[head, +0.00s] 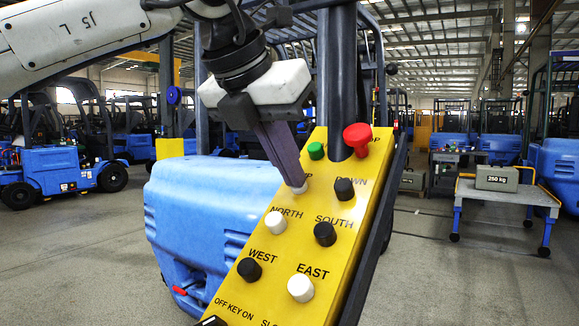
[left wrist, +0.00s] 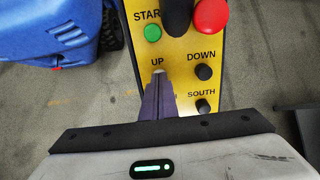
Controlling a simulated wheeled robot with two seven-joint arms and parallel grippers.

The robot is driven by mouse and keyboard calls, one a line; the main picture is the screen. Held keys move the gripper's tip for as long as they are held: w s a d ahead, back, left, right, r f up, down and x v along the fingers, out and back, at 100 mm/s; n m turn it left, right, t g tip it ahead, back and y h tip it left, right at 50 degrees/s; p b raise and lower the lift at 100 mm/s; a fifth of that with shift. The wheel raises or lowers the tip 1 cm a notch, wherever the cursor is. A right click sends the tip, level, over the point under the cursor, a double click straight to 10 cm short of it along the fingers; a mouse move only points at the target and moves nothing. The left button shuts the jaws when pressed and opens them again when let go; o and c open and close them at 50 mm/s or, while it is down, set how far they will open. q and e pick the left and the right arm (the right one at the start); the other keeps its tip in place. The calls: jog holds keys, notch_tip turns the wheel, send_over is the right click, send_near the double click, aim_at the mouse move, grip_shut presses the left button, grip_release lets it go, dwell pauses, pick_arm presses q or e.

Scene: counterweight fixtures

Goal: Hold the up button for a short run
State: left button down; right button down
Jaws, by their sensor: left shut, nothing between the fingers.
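The yellow control pendant (head: 282,249) leans in the middle of the head view, with labelled buttons. The white UP button (head: 299,189) is partly covered by my left gripper (head: 294,181), which comes down from above. My left gripper's fingers are shut with nothing between them. In the left wrist view the fingertips (left wrist: 158,84) meet the lower edge of the UP button (left wrist: 158,70) and appear to touch it. I cannot tell whether the button is pressed in. My right gripper is not in view.
Close by are the black DOWN button (head: 344,189), green START button (head: 316,150), red stop button (head: 357,138), white NORTH button (head: 274,221) and black SOUTH button (head: 325,234). A blue machine (head: 205,205) stands behind the pendant. A 250 kg weight (head: 496,178) rests on a cart at right.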

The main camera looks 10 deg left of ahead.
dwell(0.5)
pick_arm(q)
jog(key=shift+v, duration=1.05)
